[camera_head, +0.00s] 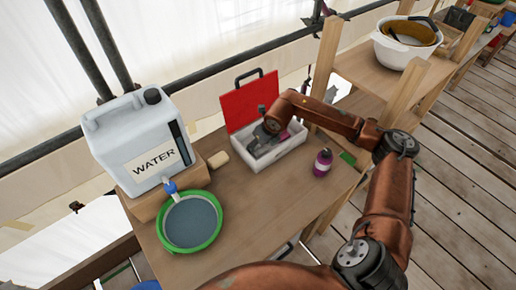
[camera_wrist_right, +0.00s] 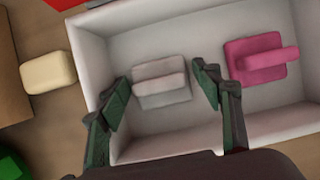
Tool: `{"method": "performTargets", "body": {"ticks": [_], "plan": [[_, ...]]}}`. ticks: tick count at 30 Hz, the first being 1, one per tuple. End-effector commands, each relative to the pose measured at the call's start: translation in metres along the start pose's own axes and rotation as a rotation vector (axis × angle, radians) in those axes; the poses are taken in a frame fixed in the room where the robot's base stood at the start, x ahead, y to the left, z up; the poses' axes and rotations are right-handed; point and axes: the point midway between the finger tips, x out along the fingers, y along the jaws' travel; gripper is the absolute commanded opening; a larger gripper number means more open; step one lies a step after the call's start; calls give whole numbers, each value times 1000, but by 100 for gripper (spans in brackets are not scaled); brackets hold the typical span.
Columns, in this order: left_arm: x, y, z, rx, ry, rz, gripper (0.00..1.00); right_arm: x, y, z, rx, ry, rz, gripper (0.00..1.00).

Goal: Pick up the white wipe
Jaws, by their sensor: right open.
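The white wipe (camera_wrist_right: 160,84) looks like a small pale grey-white block with a raised top. It lies on the floor of the white box (camera_wrist_right: 207,21), left of the pink item. My right gripper (camera_wrist_right: 162,97) is open, with its two fingers on either side of the wipe in the wrist view. I cannot tell whether the fingers touch it or hang above it. In the head view the right gripper (camera_head: 262,137) is over the box, and its body hides the wipe. My left gripper is not in view.
A pink item (camera_wrist_right: 256,61) lies in the same box, whose red lid (camera_head: 249,101) stands open. A cream block (camera_head: 219,159), a water jug (camera_head: 138,138), a green-rimmed basin (camera_head: 189,248) and a purple bottle (camera_head: 322,163) stand around it. The table's front middle is clear.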

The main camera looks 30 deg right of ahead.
Motion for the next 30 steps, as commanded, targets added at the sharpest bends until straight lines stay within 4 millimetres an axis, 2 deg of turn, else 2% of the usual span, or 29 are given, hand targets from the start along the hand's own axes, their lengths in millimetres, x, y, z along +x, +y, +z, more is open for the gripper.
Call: {"method": "performTargets", "body": {"ticks": [7,18,26,30], "plan": [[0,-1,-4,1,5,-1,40,2,0,1,-1,-2,0,59],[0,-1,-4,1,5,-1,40,2,0,0,0,-2,0,34],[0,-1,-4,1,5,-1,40,1,0,1,0,-2,0,33],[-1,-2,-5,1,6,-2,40,-5,0,4,0,-2,0,33]]}}
